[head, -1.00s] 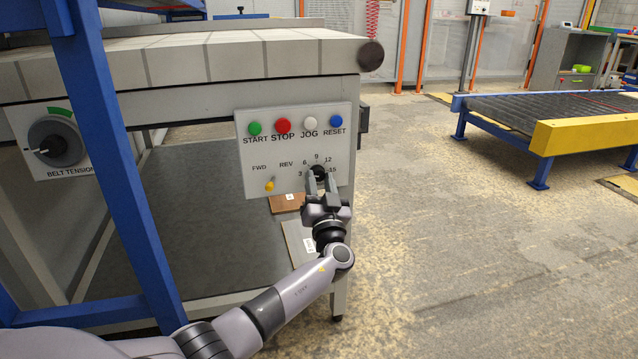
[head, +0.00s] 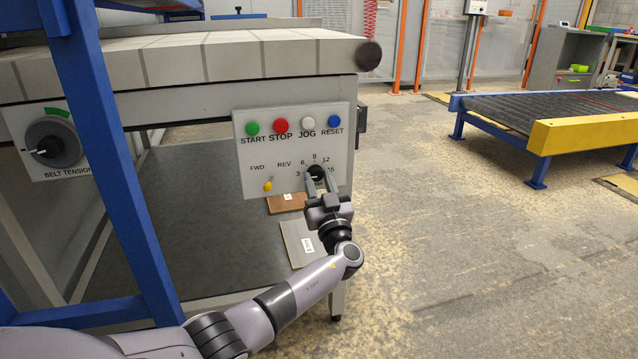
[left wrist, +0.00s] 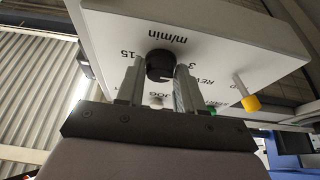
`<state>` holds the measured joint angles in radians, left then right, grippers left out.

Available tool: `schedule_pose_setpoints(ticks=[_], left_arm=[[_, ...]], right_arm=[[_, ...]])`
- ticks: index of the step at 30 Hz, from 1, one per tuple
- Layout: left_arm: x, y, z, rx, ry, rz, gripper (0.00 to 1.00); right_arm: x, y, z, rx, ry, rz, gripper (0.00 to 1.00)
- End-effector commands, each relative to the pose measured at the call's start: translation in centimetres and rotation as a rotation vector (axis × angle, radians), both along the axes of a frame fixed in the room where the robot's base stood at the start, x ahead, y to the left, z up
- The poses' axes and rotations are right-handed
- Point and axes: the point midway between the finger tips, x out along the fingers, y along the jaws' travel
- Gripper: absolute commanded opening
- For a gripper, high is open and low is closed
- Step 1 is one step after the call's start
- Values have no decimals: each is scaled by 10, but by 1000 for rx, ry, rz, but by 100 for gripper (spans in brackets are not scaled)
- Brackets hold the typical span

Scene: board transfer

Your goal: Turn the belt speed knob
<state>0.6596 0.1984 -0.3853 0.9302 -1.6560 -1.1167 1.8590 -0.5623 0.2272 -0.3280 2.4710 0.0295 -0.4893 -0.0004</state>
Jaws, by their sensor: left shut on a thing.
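The belt speed knob (head: 315,173) is a small black round knob low on the right of a white control panel (head: 246,185), inside a scale from 3 to 15. A pale mark on it points roughly left, toward the 3. My left gripper (head: 319,181) reaches up from below and is shut on the knob, one finger on each side. The left wrist view shows the black knob (left wrist: 159,66) between the two fingertips of my left gripper (left wrist: 160,71), below the "m/min" lettering. The fingers hide part of the scale. My right gripper is not in view.
Green, red, white and blue buttons line the panel's top. A yellow-tipped FWD/REV lever (head: 267,186) stands left of the knob. A blue post (head: 113,150) crosses the left side, near a belt tension dial (head: 54,144). The floor to the right is open.

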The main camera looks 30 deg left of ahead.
Motion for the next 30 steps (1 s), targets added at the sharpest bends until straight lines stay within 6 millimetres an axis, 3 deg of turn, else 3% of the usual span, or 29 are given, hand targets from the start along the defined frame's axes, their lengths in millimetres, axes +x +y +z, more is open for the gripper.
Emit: schedule_pose_setpoints(ticks=[1, 2, 4, 14, 30], left_arm=[[0, 1, 1, -1, -2, 0, 6], [0, 1, 1, -1, -2, 0, 40], [0, 1, 1, -1, -1, 1, 61], [-1, -1, -1, 0, 0, -1, 61], [-41, -49, -26, -1, 0, 0, 61]], right_arm=[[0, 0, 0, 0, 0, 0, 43], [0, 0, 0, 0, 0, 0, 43], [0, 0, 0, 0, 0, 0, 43], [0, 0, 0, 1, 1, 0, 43], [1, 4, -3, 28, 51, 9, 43]])
